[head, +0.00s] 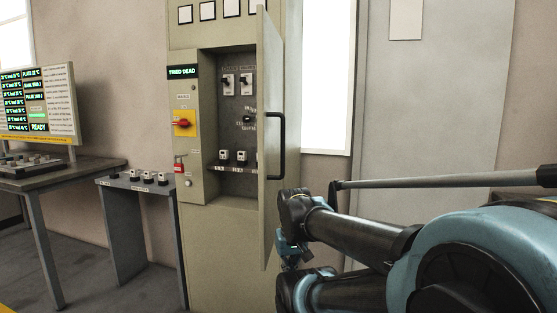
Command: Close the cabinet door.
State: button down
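The beige control cabinet (217,235) stands in the middle of the head view. Its door (269,190) is hinged on the right and stands wide open, seen almost edge-on. A black bar handle (281,146) is on the door's right-hand face. Inside the cabinet are switches and a black knob. My arm comes in from the lower right. Its far end is near the door's lower right side. My gripper's fingers cannot be made out there, and I cannot tell whether the arm touches the door.
A desk (60,176) with a lit display panel (38,104) stands at the left. A low grey stand (139,183) with several small switches is beside the cabinet. A red padlock-like tag (180,165) hangs on the cabinet's front. A grey wall panel (425,110) is behind my arm.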

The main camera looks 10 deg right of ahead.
aim_at(270, 120)
jog(key=u, duration=0.3)
jog(key=k, duration=1.1)
jog(key=z, duration=0.1)
